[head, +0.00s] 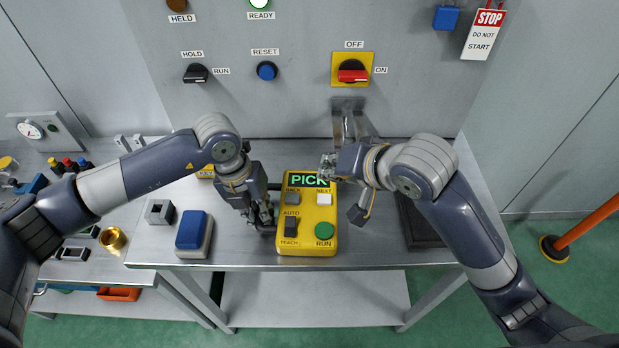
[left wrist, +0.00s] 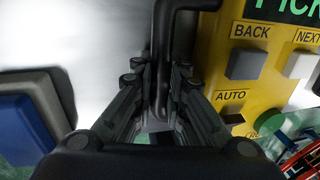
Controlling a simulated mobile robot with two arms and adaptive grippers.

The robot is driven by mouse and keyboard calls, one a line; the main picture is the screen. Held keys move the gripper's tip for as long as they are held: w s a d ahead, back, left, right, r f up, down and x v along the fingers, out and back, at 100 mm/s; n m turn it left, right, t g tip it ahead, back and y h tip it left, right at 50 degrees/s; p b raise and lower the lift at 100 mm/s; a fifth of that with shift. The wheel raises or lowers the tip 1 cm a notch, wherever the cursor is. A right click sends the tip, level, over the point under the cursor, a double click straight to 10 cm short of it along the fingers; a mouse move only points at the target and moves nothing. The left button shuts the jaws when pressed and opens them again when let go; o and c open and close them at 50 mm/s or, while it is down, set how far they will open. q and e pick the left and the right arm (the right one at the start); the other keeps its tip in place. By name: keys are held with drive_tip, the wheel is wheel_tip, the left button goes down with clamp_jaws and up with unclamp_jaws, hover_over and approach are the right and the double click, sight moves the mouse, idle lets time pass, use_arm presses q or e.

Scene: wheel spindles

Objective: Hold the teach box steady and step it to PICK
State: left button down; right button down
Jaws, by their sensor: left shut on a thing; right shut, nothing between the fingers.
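The yellow teach box (head: 307,245) sits on the metal bench with its display (head: 309,180) reading PICK in green. It has a grey BACK button (head: 292,199), a white NEXT button (head: 324,199), a dark AUTO/TEACH switch (head: 291,228) and a green RUN button (head: 324,231). My left gripper (head: 264,224) is shut on the black handle (left wrist: 160,60) at the box's left side. My right gripper (head: 328,166) is shut and empty at the display's upper right, above the NEXT button; whether it touches the box cannot be told.
A blue-topped block (head: 191,231) stands left of the box, and a grey square part (head: 159,211) lies beyond it. A dark tray (head: 418,225) lies on the right, partly behind my right arm. The panel behind carries switches and a STOP tag (head: 487,35).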

idle(0.6)
use_arm(q)
drive_tip(key=c, duration=1.5)
unclamp_jaws()
drive_tip(key=shift+c, duration=0.2)
wheel_tip(320, 180, up, 8)
drive_tip(key=a, duration=0.1)
drive_tip(key=shift+a, duration=0.25)
